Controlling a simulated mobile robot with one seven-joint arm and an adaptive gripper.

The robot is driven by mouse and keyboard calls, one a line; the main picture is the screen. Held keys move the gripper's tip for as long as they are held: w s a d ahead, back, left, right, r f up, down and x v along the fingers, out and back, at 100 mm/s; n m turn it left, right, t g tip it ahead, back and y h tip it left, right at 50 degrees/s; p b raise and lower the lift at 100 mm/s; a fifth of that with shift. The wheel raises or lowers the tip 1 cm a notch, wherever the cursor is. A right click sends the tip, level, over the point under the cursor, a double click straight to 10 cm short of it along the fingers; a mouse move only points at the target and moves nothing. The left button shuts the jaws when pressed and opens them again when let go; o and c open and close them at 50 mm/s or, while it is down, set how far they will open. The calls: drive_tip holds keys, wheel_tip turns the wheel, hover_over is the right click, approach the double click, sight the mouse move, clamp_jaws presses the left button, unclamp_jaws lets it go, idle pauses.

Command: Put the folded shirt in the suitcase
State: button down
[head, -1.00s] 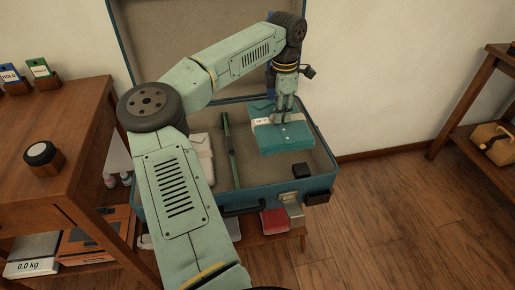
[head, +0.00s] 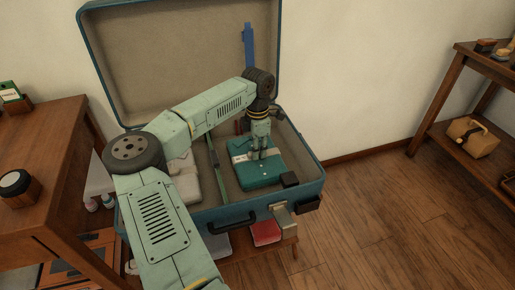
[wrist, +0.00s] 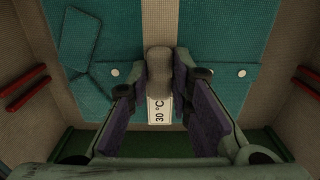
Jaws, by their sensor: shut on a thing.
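The folded shirt (head: 262,172) is teal with a pale band, and lies flat inside the right half of the open suitcase (head: 310,163). In the wrist view the shirt (wrist: 215,100) fills the upper middle, with buttons and a "30 °C" label. My gripper (head: 258,157) points down onto the shirt's middle. In the wrist view my gripper (wrist: 172,88) has its fingers close together on a grey, rounded piece at the shirt's middle. The picture does not show clearly whether the shirt rests fully on the suitcase floor.
A green divider strap (head: 218,168) splits the suitcase; pale folded cloth (head: 185,180) lies in the left half. The lid (head: 170,60) stands open behind. A wooden table (head: 45,150) is at left, a shelf (head: 480,100) at right.

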drive_tip(key=shift+f, duration=0.15)
drive_tip(key=c, duration=1.4)
unclamp_jaws()
drive_tip(key=shift+c, duration=0.2)
wheel_tip(320, 180, up, 12)
drive_tip(key=shift+r, duration=0.2)
